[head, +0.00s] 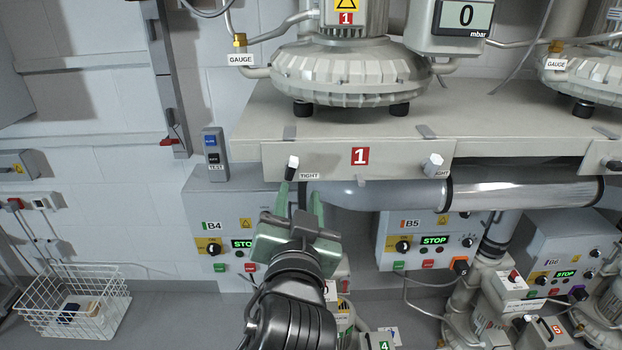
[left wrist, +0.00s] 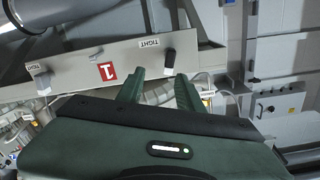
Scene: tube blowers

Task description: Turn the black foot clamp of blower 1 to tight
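The black foot clamp (head: 290,173) is at the left end of the front rail under blower 1 (head: 350,70), beside a TIGHT label (head: 309,176). Its end looks pale in the head view. In the left wrist view the black clamp (left wrist: 169,60) sticks out from the rail, just beyond my fingertips. My left gripper (head: 300,197) is open, its green fingers pointing up just below the clamp. The gap between the fingers (left wrist: 160,84) looks empty in the wrist view. Whether a finger touches the clamp, I cannot tell. My right gripper is not in view.
A light grey clamp (head: 433,165) is at the rail's right end, by another label. A red plate 1 (head: 360,156) lies between. A grey pipe (head: 390,193) runs below the rail. A small switch box (head: 215,153) is at the left. Control box B4 (head: 210,215) is below.

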